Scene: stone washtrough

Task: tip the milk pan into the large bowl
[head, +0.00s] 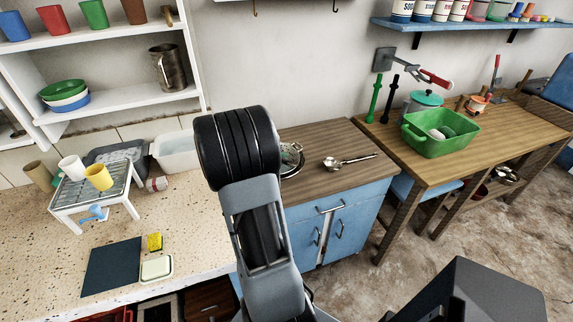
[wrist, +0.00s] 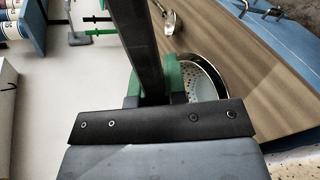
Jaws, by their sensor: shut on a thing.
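In the wrist view, my gripper (wrist: 155,90) has its green fingers on both sides of a long dark bar (wrist: 140,40), shut on it. The bar looks like the milk pan's handle; I cannot make out the pan's body. A round vessel with a shiny rim and pale speckled inside (wrist: 207,82) shows just beyond the fingers, partly hidden. It may be the large bowl. In the head view, part of this round vessel (head: 291,160) shows on the wooden counter, right of my arm, which hides my gripper. I cannot tell any tilt or contents of the pan.
A metal spoon (head: 348,160) lies on the wooden top of the blue cabinet (head: 325,225). A green tub (head: 440,146) stands on the table at right. A white rack (head: 92,196) with cups, a dark mat (head: 112,266) and a yellow sponge (head: 154,241) are on the speckled counter at left.

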